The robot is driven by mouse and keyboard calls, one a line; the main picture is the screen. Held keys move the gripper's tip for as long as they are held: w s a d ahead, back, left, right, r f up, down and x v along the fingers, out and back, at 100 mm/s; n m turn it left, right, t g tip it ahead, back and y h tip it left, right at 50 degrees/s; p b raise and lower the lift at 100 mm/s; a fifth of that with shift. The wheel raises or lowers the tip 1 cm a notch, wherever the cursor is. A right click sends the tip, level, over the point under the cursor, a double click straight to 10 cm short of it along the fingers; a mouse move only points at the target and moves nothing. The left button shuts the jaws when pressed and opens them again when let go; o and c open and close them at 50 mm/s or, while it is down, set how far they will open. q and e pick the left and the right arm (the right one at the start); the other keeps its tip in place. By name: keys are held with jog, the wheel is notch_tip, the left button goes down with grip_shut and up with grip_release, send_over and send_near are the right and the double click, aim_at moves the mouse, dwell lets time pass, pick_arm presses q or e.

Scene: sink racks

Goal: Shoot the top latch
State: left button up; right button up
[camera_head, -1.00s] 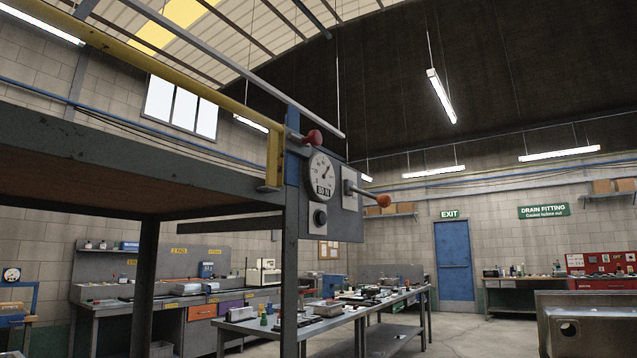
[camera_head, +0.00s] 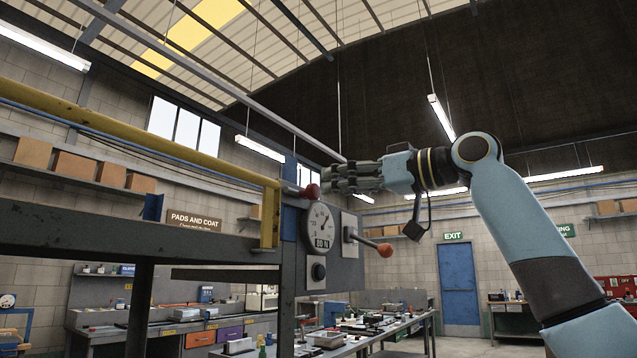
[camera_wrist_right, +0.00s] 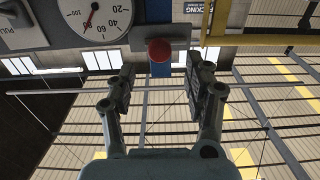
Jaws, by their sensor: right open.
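The top latch shows as a red ball knob (camera_head: 313,191) on a short grey bolt at the head of the blue post, above the dial box. My right gripper (camera_head: 330,180) comes in from the right at the knob's height, with its fingertips close beside it. In the right wrist view the red knob (camera_wrist_right: 159,50) sits centred between the two open fingertips (camera_wrist_right: 160,68), with a gap on each side. I see no contact with the knob. My left gripper is in neither view.
The grey box below carries a round dial (camera_head: 320,226), a black button (camera_head: 318,271) and a lever with an orange knob (camera_head: 384,248). A yellow rail (camera_head: 150,130) runs left from the post above a grey beam (camera_head: 120,232). Workbenches stand well behind.

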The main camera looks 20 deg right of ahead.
aim_at(317, 190)
jog(key=p+x, duration=0.1)
jog(key=x, duration=0.3)
jog(key=shift+w+a+r, duration=0.1)
jog(key=shift+w+a, duration=0.4)
jog(key=shift+w, duration=0.1)
grip_shut()
